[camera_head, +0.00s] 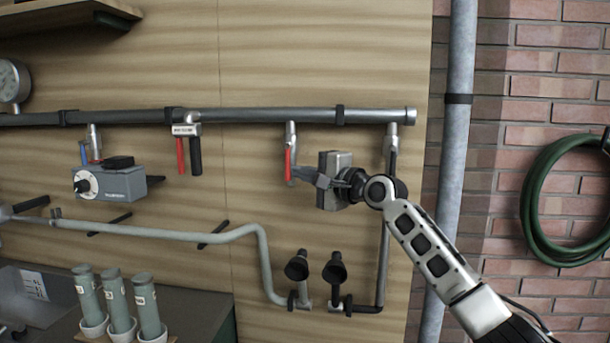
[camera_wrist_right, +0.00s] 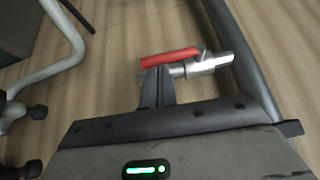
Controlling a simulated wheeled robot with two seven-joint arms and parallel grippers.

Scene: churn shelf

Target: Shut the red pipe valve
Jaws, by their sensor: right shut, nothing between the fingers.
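A red-handled valve (camera_head: 288,163) hangs from a short metal stub under the horizontal pipe. Its red lever points downward, roughly in line with the stub. My right gripper (camera_head: 301,178) reaches in from the right, its fingertips close beside the lever's lower end. In the right wrist view, the red lever (camera_wrist_right: 170,58) lies nearly parallel to the metal stub (camera_wrist_right: 205,66), just past my shut fingers (camera_wrist_right: 158,86). The fingers overlap the lever's free end in that view; I cannot tell whether they touch it. Nothing is between them. My left gripper is not in view.
The grey pipe (camera_head: 260,115) runs across the wooden panel. Black funnels (camera_head: 335,269) sit below my right gripper. A vertical pipe (camera_head: 455,150) stands right.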

